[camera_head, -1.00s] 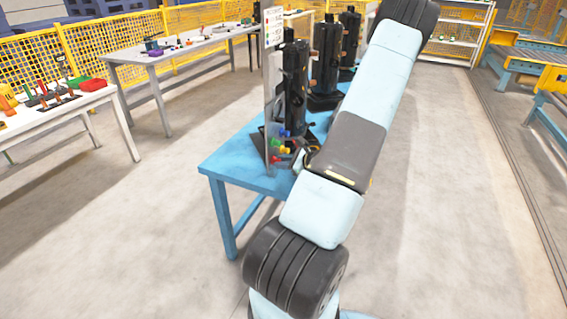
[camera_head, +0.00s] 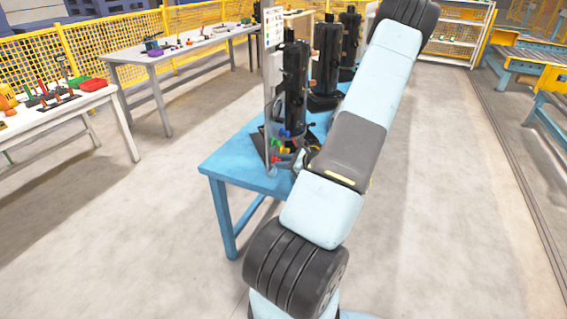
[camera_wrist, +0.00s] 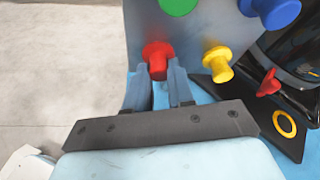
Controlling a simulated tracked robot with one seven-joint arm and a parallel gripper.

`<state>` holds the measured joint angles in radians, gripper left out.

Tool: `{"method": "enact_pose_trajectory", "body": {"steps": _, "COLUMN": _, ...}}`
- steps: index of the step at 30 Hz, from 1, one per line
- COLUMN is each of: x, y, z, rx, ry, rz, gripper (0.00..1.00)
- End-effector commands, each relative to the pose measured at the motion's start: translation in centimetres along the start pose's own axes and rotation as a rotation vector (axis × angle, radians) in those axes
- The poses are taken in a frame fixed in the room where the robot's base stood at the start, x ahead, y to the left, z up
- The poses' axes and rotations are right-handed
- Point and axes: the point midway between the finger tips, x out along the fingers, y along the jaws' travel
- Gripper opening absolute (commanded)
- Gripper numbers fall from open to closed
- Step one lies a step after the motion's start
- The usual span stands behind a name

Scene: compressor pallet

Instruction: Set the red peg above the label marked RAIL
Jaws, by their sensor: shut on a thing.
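The red peg (camera_wrist: 158,60) is in the wrist view, between the fingertips of my gripper (camera_wrist: 160,72), which is shut on it. The peg stands at the lower part of a grey upright panel (camera_wrist: 188,32); I cannot tell whether it is seated in the panel. A yellow peg (camera_wrist: 218,63) is to its right, a green peg (camera_wrist: 178,5) above, and a blue peg (camera_wrist: 272,10) at upper right. In the head view the panel (camera_head: 269,100) stands edge-on on the blue table, with the pegs beside my gripper. The RAIL label cannot be read.
The blue table (camera_head: 228,165) carries several black compressor-like cylinders (camera_head: 294,85) close behind the panel. A red lever-like part (camera_wrist: 268,83) and a black plate with a yellow ring (camera_wrist: 284,124) lie right of the pegs. White benches (camera_head: 100,95) stand at left; the floor between is clear.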

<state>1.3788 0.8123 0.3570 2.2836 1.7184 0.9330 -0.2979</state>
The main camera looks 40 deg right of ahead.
Motion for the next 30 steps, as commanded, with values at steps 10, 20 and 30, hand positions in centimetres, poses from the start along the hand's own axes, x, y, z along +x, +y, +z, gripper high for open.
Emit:
{"method": "enact_pose_trajectory", "body": {"steps": 10, "x": -0.2, "y": 0.0, "z": -0.1, "rx": 0.000, "ry": 0.001, "rz": -0.001, "gripper": 0.00}}
{"method": "enact_pose_trajectory", "body": {"steps": 20, "x": -1.4, "y": -0.1, "z": -0.6, "rx": 0.000, "ry": 0.000, "rz": -0.001, "gripper": 0.00}}
{"method": "enact_pose_trajectory", "body": {"steps": 30, "x": -2.7, "y": 0.0, "z": -1.1, "rx": 0.000, "ry": 0.001, "rz": -0.001, "gripper": 0.00}}
